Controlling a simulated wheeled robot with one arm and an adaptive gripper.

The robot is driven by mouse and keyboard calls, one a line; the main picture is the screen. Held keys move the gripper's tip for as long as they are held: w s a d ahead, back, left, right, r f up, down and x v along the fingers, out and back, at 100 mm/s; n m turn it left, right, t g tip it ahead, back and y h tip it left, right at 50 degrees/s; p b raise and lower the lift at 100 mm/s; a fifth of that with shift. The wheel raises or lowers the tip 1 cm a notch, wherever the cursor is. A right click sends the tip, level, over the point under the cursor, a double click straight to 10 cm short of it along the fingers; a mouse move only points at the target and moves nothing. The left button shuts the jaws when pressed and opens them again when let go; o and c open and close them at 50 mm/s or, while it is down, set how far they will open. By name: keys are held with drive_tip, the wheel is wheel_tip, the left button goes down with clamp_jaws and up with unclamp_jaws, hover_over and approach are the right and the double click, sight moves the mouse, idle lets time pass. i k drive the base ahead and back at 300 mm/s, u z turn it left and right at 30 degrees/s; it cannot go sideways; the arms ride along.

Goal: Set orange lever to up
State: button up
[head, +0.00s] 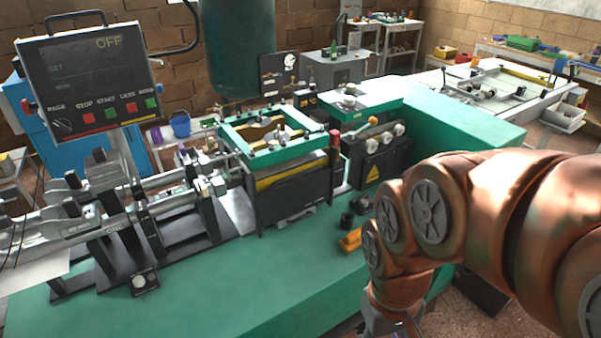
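The orange lever (372,121) is a short handle with an orange knob on the dark control box (378,155) right of centre. Its knob points up and to the right, with pale round knobs beside it. My gripper (392,325) shows only in part at the bottom edge, below my copper-coloured arm. It is well below and in front of the lever, apart from it. Its fingertips are cut off by the frame, so I cannot tell if it is open or shut.
A green bench (215,300) carries the machine with a green frame (272,136) and metal rods at left. A control screen (92,80) reads OFF. A yellow-orange block (350,241) and small black parts lie near my arm.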

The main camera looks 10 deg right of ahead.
sight(373, 121)
drive_tip(key=u, duration=0.15)
drive_tip(key=k, duration=0.4)
drive_tip(key=z, duration=0.7)
drive_tip(key=i, duration=1.25)
drive_tip(key=u, duration=0.05)
